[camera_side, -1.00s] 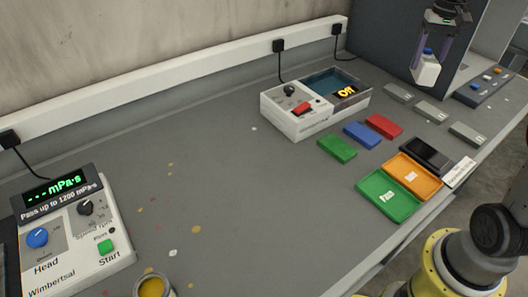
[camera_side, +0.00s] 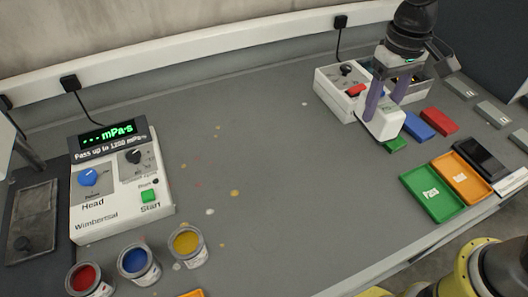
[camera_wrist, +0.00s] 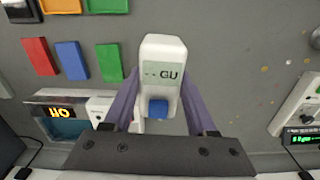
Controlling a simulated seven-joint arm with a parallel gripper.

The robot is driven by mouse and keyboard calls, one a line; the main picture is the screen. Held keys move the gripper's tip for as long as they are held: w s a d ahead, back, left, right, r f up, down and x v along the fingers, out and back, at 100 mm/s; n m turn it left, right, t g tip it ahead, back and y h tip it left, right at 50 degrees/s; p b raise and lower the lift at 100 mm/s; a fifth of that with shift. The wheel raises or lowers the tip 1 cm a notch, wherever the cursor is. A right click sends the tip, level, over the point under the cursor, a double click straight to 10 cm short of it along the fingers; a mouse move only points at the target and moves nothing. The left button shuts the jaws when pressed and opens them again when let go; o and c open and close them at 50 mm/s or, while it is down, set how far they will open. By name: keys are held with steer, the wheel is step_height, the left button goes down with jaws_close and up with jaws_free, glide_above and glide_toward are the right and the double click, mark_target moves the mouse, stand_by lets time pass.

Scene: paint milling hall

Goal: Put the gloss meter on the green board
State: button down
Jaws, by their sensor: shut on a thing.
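The gloss meter is a white block (camera_side: 384,124) with a grey "GU" display and a blue button, seen close up in the wrist view (camera_wrist: 161,58). My gripper (camera_side: 382,108) is shut on it, with a purple finger on each side. The green board (camera_side: 397,144) is a small flat plate, partly hidden behind the meter in the side view. In the wrist view the green board (camera_wrist: 109,62) lies clear, just left of the meter. The meter looks held above the table; its exact height cannot be told.
Blue (camera_side: 419,125) and red (camera_side: 439,121) boards lie beside the green one. Green (camera_side: 433,192) and orange (camera_side: 462,178) trays stand in front. Paint cans and a viscosity meter (camera_side: 120,190) stand left; the middle table is clear.

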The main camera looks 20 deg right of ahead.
steer(key=shift+s+a+r+n, duration=0.1)
steer(key=shift+a+n, duration=0.05)
steer(key=shift+a, duration=0.35)
steer(key=shift+s+a+r+n, duration=0.1)
steer(key=shift+a+n, duration=0.05)
steer(key=shift+a, duration=0.3)
steer(key=w+a+f, duration=0.1)
steer(key=w+f, duration=0.2)
steer(key=w, duration=0.1)
steer(key=w+a+f, duration=0.2)
steer(key=w+f, duration=0.1)
steer(key=w, duration=0.1)
steer(key=w+a+f, duration=0.2)
steer(key=w+f, duration=0.1)
steer(key=w, duration=0.1)
steer(key=shift+w+f, duration=0.35)
steer(key=shift+f, duration=0.75)
steer(key=shift+w+f, duration=0.1)
steer(key=shift+f, duration=0.8)
steer(key=shift+f, duration=0.15)
steer(key=shift+c, duration=1)
jaws_free()
steer(key=shift+f, duration=0.1)
